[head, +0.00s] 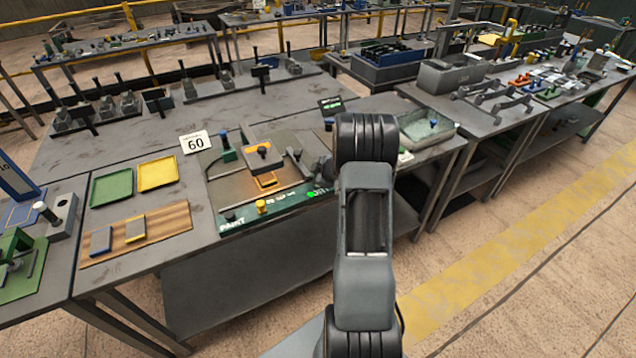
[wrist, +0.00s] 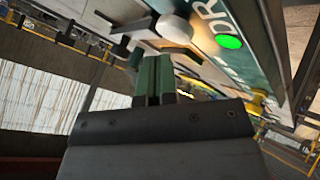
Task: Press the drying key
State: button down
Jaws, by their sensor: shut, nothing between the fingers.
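The green control panel runs along the front edge of the paint station (head: 285,204), with "PAINT" lettering at its left end. A lit green lamp (head: 311,194) glows near its right end, and in the wrist view the lamp (wrist: 230,42) sits beside white letters starting "DR". A pale round knob (wrist: 172,28) stands by those letters, likely the drying key; my arm hides it in the head view. My gripper (wrist: 154,59) is shut and empty, its green-padded fingers pointing toward the knob. I cannot tell whether they touch it.
A yellow knob (head: 261,206) and a dark knob (head: 228,215) stand farther left on the panel. A glass-like tray (head: 427,128) lies right of my arm. Green (head: 112,187) and yellow trays (head: 158,173) lie left.

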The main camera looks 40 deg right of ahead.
jog(key=shift+f, duration=0.15)
jog(key=shift+f, duration=0.2)
jog(key=shift+f+b, duration=0.45)
jog(key=shift+f, duration=0.15)
dwell(0.7)
jog(key=shift+r, duration=0.1)
dwell(0.3)
jog(key=shift+r+p, duration=0.95)
jog(key=shift+p, duration=0.25)
jog(key=shift+r, duration=0.1)
notch_tip(320, 180, up, 5)
jog(key=p, duration=0.5)
dwell(0.4)
